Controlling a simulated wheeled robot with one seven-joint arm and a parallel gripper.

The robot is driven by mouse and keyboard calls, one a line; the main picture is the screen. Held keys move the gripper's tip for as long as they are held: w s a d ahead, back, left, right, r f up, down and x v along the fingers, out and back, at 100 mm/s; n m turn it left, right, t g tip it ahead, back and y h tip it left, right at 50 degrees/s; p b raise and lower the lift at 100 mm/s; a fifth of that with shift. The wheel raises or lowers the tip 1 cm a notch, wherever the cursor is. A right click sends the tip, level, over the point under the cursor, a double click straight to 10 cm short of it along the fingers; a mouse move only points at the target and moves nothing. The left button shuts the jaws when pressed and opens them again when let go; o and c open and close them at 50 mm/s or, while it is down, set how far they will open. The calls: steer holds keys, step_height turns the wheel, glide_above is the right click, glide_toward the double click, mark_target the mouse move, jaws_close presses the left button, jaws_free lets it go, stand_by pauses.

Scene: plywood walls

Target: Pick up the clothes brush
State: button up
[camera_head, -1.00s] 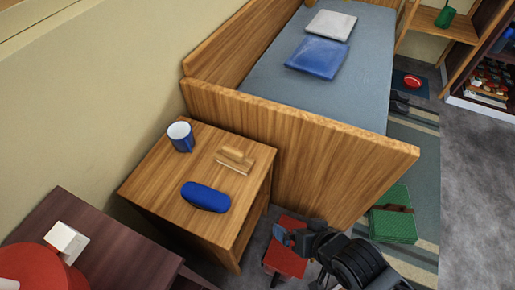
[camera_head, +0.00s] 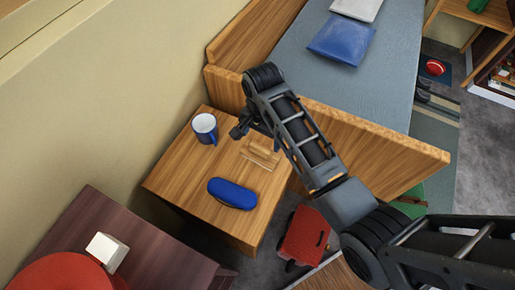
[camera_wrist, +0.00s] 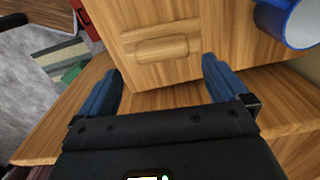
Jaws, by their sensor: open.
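The clothes brush (camera_head: 262,152) is light wood, a flat base with a raised bar grip. It lies on the wooden bedside table (camera_head: 175,185), between a mug and a blue case, partly covered by my arm in the head view. In the wrist view the brush (camera_wrist: 162,47) shows ahead of my fingers, its bar running across the gap. My gripper (camera_wrist: 163,77) is open and empty, with its two blue-grey fingers apart. In the head view my gripper (camera_head: 238,132) is small and dark over the table near the brush and mug. I cannot tell its exact height.
A blue and white mug (camera_head: 205,128) stands behind left of the brush; its rim is close in the wrist view (camera_wrist: 287,22). A blue case (camera_head: 231,193) lies in front. The bed's wooden footboard (camera_head: 375,145) rises on the right. A red bag (camera_head: 303,237) is on the floor.

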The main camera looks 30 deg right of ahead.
mark_target(260, 146)
steer(key=shift+a+f, duration=0.1)
steer(key=shift+f, duration=3.45)
steer(key=c, duration=0.9)
steer(key=shift+o, duration=0.2)
steer(key=shift+r, duration=0.1)
steer(key=shift+w+r, duration=0.1)
steer(key=shift+r, duration=0.35)
step_height(260, 146, up, 2)
steer(key=shift+r, duration=0.25)
steer(key=w+d+r+b, duration=0.1)
steer(key=w+d+r, duration=0.4)
steer(key=d, duration=0.5)
step_height(260, 146, up, 2)
steer(key=shift+d+r+b, duration=0.2)
steer(key=shift+r+b, duration=0.05)
steer(key=shift+b, duration=0.1)
steer(key=shift+w, duration=0.1)
